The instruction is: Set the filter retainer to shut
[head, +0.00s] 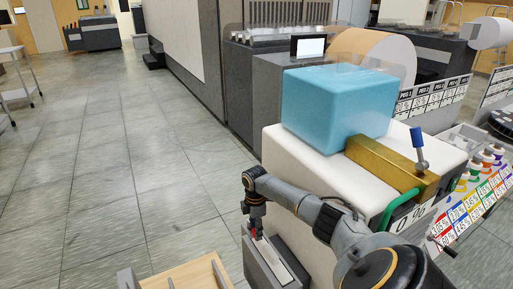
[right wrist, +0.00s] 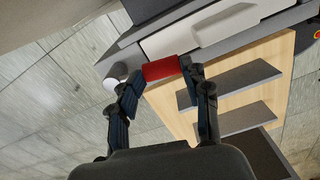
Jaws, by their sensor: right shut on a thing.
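A red grip (right wrist: 163,68), which looks like the handle of the filter retainer, sits between the fingertips of my right gripper (right wrist: 160,80) in the right wrist view. Both fingers touch its ends, and the gripper is shut on it. In the head view my right gripper (head: 256,226) points down at the upper left edge of a low grey unit (head: 256,262) with a pale panel. The red grip is small and mostly hidden there. My left gripper is out of view.
A white cabinet (head: 325,175) carrying a blue block (head: 335,105) and a brass bar (head: 385,165) stands beside my right arm. A wooden shelf unit (head: 187,277) stands at the bottom. Open tiled floor (head: 120,170) lies to the left.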

